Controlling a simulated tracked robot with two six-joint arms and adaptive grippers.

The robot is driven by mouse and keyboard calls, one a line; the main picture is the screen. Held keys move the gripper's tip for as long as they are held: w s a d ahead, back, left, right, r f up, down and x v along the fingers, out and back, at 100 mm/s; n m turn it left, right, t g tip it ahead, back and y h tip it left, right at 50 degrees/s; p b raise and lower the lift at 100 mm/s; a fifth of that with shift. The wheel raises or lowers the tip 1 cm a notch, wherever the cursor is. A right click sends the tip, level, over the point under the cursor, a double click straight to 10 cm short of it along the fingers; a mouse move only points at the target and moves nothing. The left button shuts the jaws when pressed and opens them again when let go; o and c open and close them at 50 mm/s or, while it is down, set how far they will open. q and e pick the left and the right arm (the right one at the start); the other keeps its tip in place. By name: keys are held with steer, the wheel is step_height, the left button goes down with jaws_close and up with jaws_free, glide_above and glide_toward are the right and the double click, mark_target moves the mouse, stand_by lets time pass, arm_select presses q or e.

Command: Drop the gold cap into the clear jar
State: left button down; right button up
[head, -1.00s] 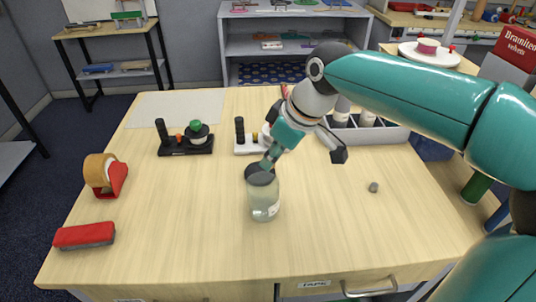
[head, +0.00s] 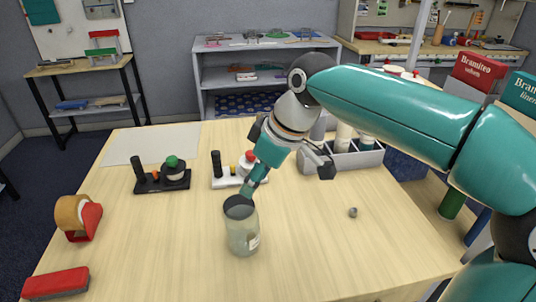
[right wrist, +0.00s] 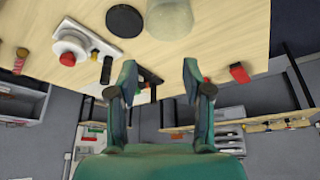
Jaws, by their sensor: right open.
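The clear jar (head: 243,232) stands upright near the middle of the table; part of it shows in the right wrist view (right wrist: 170,17). My right gripper (head: 247,193) points down by the jar's mouth in the head view. In the right wrist view its fingers (right wrist: 158,78) are spread with nothing between them. I cannot clearly make out the gold cap, in the jar or elsewhere. My left gripper is not in view.
A white stand (head: 224,183) and a black stand (head: 160,183) are behind the jar. A tape dispenser (head: 88,220) and a red block (head: 57,283) are at left. A small grey piece (head: 353,212) lies at right. The front table area is clear.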

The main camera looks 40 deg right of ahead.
steer(key=v, duration=0.8)
